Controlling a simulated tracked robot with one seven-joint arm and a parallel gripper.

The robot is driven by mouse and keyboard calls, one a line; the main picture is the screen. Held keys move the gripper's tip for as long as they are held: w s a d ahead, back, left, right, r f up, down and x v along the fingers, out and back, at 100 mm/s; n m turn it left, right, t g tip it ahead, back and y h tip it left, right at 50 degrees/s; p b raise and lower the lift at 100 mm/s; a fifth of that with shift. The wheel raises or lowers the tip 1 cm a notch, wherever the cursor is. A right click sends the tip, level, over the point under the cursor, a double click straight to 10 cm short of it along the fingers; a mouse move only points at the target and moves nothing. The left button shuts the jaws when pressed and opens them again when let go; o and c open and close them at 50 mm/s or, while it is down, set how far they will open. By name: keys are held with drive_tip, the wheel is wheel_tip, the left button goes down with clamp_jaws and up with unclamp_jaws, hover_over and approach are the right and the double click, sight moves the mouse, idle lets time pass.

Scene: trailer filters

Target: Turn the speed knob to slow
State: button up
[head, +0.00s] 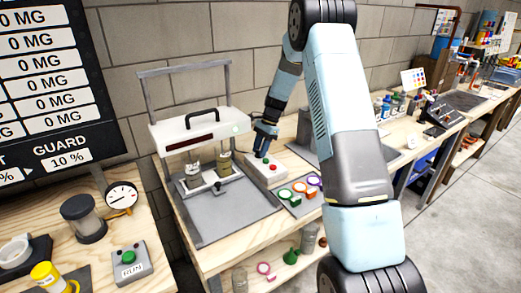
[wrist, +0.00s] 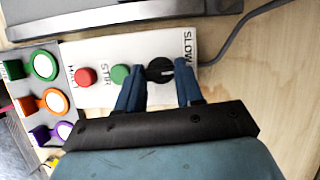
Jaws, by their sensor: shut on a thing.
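The speed knob (wrist: 159,70) is a round black knob at one end of a white control box (wrist: 95,88) in the wrist view. The word SLOW is printed beside it, to its right. Which way its pointer faces is too small to tell. My gripper (wrist: 160,76) has its two blue fingers on either side of the knob, shut on it. In the head view my gripper (head: 264,137) reaches down to the far end of the control box (head: 266,182) and hides the knob.
Beside the knob are a green button (wrist: 120,75) marked STIR and a red button (wrist: 86,77). Rings in green, orange and purple lie in front of the box. A stirring machine (head: 200,130) with two jars stands to the left. A grey cable (wrist: 240,32) runs behind the box.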

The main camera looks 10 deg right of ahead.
drive_tip(key=n, duration=0.2)
drive_tip(key=n+g+h, duration=0.1)
drive_tip(key=n, duration=0.4)
drive_tip(key=shift+w+a+r+g+h, duration=0.1)
drive_tip(key=shift+w+g+h, duration=0.2)
drive_tip(key=shift+g+h, duration=0.1)
idle(0.3)
drive_tip(key=o, duration=1)
drive_tip(key=shift+o, duration=0.2)
drive_tip(key=v, duration=1.3)
drive_tip(key=shift+w+r, duration=0.2)
drive_tip(key=shift+w, duration=0.05)
